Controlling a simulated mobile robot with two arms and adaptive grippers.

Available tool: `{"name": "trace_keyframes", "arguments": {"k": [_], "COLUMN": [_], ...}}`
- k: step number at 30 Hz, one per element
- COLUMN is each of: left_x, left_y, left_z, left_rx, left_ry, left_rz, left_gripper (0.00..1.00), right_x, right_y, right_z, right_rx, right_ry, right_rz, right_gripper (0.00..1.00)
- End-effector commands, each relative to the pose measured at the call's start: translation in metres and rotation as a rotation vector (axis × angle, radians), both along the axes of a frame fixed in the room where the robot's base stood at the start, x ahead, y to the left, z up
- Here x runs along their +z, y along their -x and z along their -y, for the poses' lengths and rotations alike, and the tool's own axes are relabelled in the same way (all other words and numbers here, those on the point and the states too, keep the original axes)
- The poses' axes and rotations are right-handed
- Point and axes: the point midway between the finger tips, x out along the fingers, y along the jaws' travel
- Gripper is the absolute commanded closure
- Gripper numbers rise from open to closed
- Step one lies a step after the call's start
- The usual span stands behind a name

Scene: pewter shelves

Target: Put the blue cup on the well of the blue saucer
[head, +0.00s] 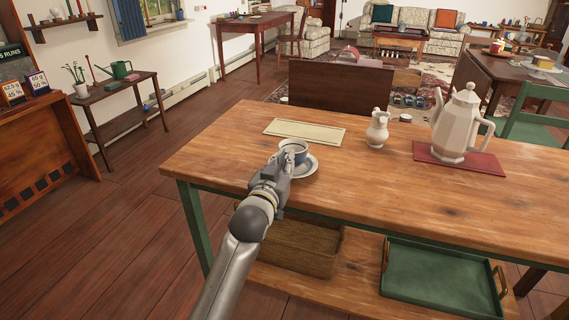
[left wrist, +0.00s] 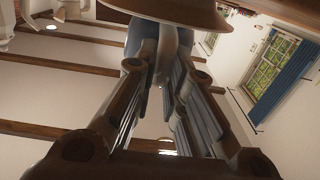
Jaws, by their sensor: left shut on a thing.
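The blue cup (head: 300,157) is upright at the blue saucer (head: 311,165), near the left front of the wooden table. My left gripper (head: 286,160) is shut on the cup from its near side and hides part of the cup and saucer. In the head view the cup overlaps the saucer's far-left part; whether its base touches the well is hidden. In the left wrist view the fingers (left wrist: 167,74) close about the cup's handle, with the cup's bluish wall (left wrist: 141,47) beyond and a broad disc at the top edge. My right gripper is not in view.
A cream mat (head: 304,131) lies behind the cup. A small white jug (head: 377,130) stands to the right, then a tall white pot (head: 458,122) on a red mat (head: 425,152). The table's front right is clear. A basket (head: 300,250) and green tray (head: 440,278) sit below.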

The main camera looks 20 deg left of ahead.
Motion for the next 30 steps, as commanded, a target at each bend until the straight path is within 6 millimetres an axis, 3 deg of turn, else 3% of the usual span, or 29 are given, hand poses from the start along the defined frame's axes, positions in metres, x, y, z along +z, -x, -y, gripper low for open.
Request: {"name": "trace_keyframes", "arguments": {"k": [5,6,10,23,30], "left_x": [-0.005,-0.006,-0.006,0.003,0.001], "left_y": [0.000,0.000,0.000,0.000,0.037], "left_z": [0.000,0.000,0.000,0.000,0.000], "left_rx": [0.000,0.000,0.000,0.000,0.000], "left_ry": [0.000,0.000,0.000,-0.001,0.000], "left_rz": [0.000,-0.001,-0.001,0.002,-0.002], "left_gripper": [1.00,0.84,0.67,0.66,0.66], "right_x": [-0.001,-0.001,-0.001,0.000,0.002], "right_y": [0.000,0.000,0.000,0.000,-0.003], "right_z": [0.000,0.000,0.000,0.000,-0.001], "right_rx": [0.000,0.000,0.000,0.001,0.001], "right_ry": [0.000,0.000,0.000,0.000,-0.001], "right_rz": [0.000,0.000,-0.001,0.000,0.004], "right_gripper": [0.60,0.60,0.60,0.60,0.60]}}
